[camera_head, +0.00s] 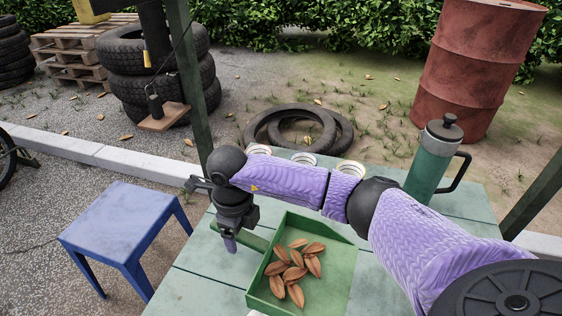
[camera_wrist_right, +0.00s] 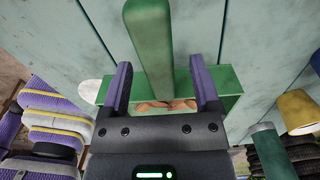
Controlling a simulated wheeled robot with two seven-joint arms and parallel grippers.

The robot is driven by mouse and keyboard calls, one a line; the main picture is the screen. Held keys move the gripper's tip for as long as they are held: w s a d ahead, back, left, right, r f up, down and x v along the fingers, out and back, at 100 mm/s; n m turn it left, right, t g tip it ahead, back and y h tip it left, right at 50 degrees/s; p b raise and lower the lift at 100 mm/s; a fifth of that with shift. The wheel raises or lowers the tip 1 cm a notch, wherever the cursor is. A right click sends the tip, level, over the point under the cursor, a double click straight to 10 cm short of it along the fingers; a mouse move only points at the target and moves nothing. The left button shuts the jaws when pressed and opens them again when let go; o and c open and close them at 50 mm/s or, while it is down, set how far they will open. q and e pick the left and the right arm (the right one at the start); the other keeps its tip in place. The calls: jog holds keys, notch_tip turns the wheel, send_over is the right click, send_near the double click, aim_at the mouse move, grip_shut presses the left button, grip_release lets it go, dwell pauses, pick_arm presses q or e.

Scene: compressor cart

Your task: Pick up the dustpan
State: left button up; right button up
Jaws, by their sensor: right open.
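The green dustpan (camera_head: 340,272) lies on the pale green table with several brown dry leaves (camera_head: 293,270) in its tray. Its green handle (camera_head: 252,240) points left toward my right gripper. My right gripper (camera_head: 230,243) points down at the handle's end, with its fingers partly hidden by its own body. In the right wrist view the handle (camera_wrist_right: 148,45) runs between the two spread purple fingers of my right gripper (camera_wrist_right: 161,66), with a gap on each side. The gripper is open and holds nothing. My left gripper is not in view.
A green flask (camera_head: 428,165) with a dark handle stands at the table's right, behind my right arm. Round lidded containers (camera_head: 303,158) line the far edge. A green post (camera_head: 190,85) rises at the far left corner. A blue stool (camera_head: 118,222) stands left of the table (camera_head: 195,285).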

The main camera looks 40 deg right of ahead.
jog(key=shift+f, duration=0.4)
jog(key=shift+c, duration=0.4)
grip_shut()
jog(key=shift+r, duration=0.1)
